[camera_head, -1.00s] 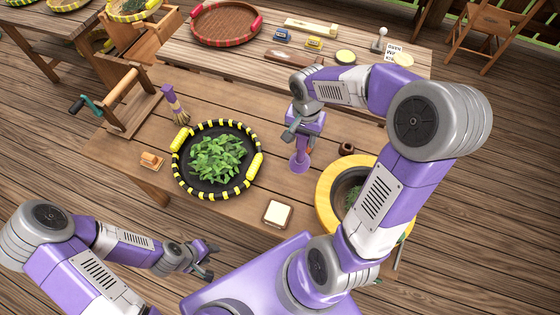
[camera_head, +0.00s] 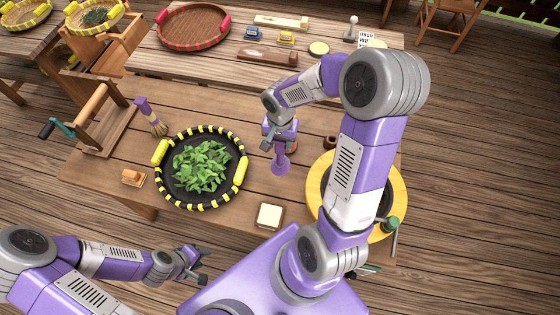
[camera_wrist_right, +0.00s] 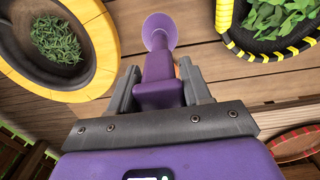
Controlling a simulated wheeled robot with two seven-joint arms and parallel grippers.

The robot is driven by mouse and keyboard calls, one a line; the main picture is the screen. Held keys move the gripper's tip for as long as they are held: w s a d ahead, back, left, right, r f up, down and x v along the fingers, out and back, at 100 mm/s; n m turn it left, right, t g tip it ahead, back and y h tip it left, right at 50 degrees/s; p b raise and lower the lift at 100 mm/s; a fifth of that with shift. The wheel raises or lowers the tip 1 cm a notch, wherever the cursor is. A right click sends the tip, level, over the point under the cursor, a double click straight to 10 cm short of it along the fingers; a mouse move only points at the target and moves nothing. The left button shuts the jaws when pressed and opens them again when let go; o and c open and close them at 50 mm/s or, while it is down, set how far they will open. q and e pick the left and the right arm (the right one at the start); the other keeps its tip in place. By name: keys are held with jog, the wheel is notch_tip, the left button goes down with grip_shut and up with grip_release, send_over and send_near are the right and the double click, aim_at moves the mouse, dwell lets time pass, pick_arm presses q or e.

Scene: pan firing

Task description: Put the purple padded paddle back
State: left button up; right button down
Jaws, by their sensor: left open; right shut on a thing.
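The purple padded paddle (camera_head: 280,164) hangs from my right gripper (camera_head: 280,132), with its round pad lowest, over the front table between the black tray and the yellow-rimmed pan. In the right wrist view the paddle (camera_wrist_right: 160,62) runs away from between the two fingers of my right gripper (camera_wrist_right: 160,90), which are shut on its handle. I cannot tell whether the pad touches the table. My left gripper (camera_head: 197,265) is open and empty, low in front of the table's near edge.
A black tray with yellow bands (camera_head: 160,190) holds green leaves. The yellow-rimmed pan (camera_head: 325,205), with leaves inside, is partly hidden behind my right arm. A brush (camera_head: 151,118), a small wooden block (camera_head: 133,177), a white-topped square (camera_head: 269,215) and a small brown pot (camera_head: 329,142) are nearby.

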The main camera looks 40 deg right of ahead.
aim_at(280, 159)
notch_tip(280, 159, down, 7)
jog(key=shift+f+b, duration=0.2)
jog(key=shift+b, duration=0.15)
jog(key=shift+w+f+b, duration=0.1)
jog(key=shift+f+b, duration=0.25)
jog(key=shift+f, duration=1.05)
jog(key=shift+f, duration=0.1)
jog(key=c, duration=0.5)
grip_release()
